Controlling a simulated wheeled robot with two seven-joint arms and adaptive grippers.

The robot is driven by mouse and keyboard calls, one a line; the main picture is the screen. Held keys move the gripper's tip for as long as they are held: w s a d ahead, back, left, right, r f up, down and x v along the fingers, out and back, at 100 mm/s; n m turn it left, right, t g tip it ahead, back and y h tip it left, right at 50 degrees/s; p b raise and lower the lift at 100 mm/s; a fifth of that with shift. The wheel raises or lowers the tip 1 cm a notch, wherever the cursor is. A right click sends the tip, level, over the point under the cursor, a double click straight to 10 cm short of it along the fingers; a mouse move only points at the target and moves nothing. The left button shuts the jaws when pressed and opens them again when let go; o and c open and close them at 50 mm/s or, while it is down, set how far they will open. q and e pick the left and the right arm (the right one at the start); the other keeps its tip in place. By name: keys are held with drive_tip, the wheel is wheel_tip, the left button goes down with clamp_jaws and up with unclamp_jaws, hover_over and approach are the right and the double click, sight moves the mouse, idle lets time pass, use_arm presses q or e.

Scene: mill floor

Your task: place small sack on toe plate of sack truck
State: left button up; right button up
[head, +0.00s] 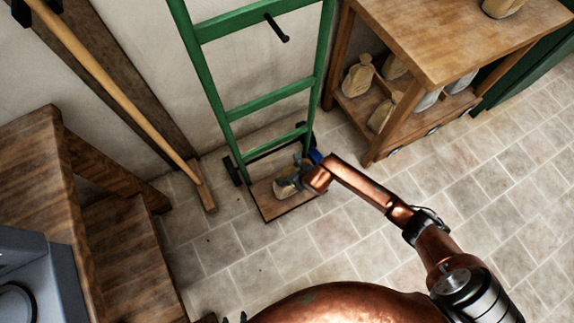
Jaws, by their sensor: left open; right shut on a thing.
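The green sack truck (222,88) stands upright against the wall, with its flat brown toe plate (270,209) low at the floor. My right gripper (293,180) is shut on the small tan sack (284,189) and holds it at the toe plate, over its right part. The gripper partly covers the sack, and I cannot tell whether the sack touches the plate. Only dark tips of my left gripper (235,318) show at the bottom edge; it is open, with no sack seen in it.
A wooden shelf unit (440,40) at the upper right holds several sacks (357,77) on its lower shelf. A broom (110,88) leans against the wall left of the truck. Wooden steps (125,245) stand at the left. Tiled floor (480,190) is clear at the right.

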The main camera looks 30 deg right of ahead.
drive_tip(key=shift+w+r, duration=0.1)
drive_tip(key=o, duration=2.1)
drive_tip(key=shift+s+r+p, duration=0.3)
drive_tip(key=shift+r+p, duration=0.05)
drive_tip(key=p+v, duration=0.3)
drive_tip(key=v, duration=0.3)
drive_tip(key=shift+w+r+p, duration=0.1)
drive_tip(key=shift+p, duration=0.25)
use_arm(q)
drive_tip(key=s+a+r+g+p, duration=0.1)
drive_tip(key=s+r+g, duration=0.1)
drive_tip(key=r, duration=0.3)
drive_tip(key=s+a+r+g+y+p, duration=0.1)
drive_tip(key=s+a+r+g, duration=0.1)
drive_tip(key=s+r+g, duration=0.1)
wheel_tip(320, 180, up, 3)
drive_tip(key=shift+s+a+f+p, duration=0.15)
drive_tip(key=shift+s+p, duration=0.15)
drive_tip(key=shift+s, duration=0.35)
use_arm(e)
drive_tip(key=v, duration=0.5)
